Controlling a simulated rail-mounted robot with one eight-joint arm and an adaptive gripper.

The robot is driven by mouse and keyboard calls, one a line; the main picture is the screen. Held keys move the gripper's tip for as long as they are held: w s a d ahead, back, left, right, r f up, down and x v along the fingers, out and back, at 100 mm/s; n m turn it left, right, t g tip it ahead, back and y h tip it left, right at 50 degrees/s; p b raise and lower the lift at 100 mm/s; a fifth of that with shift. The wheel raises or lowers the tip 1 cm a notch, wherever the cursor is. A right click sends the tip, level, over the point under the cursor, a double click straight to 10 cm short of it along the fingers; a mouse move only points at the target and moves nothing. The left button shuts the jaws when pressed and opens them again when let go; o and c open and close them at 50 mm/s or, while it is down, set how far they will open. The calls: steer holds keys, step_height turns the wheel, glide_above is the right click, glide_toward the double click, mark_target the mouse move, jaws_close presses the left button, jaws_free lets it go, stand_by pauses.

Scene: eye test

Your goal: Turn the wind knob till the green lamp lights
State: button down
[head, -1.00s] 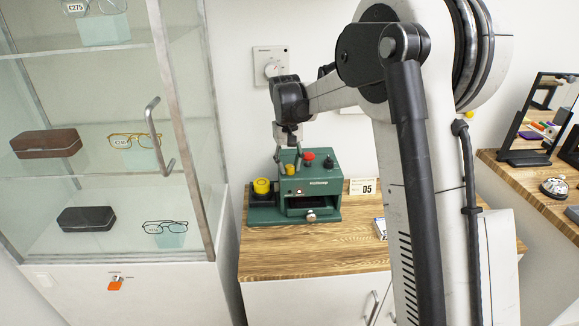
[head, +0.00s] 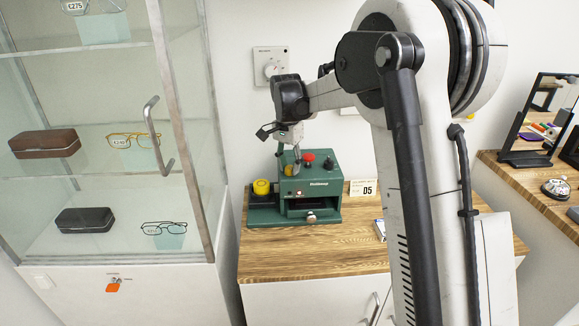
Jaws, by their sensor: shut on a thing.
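The green machine (head: 322,190) stands on the wooden counter. On its top left is a small dark green knob (head: 288,170), which I take for the wind knob. My gripper (head: 294,167) points down over it and is shut on it; the fingers hide part of it. A red button (head: 309,158) and a black knob (head: 328,162) sit to the right on the top. A yellow round part (head: 261,187) is at the machine's left, and a silver knob (head: 311,218) at its lower front. The small lamps on the front are too small to read; I see no clear green light.
A glass cabinet (head: 165,190) with glasses and cases stands close on the left. A wall dial (head: 270,69) is behind my wrist. A card marked 05 (head: 363,188) stands right of the machine. A bell (head: 555,187) and mirror are far right.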

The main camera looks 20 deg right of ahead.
steer(key=m, duration=0.4)
steer(key=shift+m, duration=0.3)
steer(key=m, duration=0.5)
steer(key=shift+y, duration=0.3)
steer(key=m, duration=0.9)
steer(key=shift+m+b, duration=0.3)
steer(key=shift+m, duration=0.1)
steer(key=c, duration=1.4)
jaws_free()
steer(key=shift+c, duration=0.2)
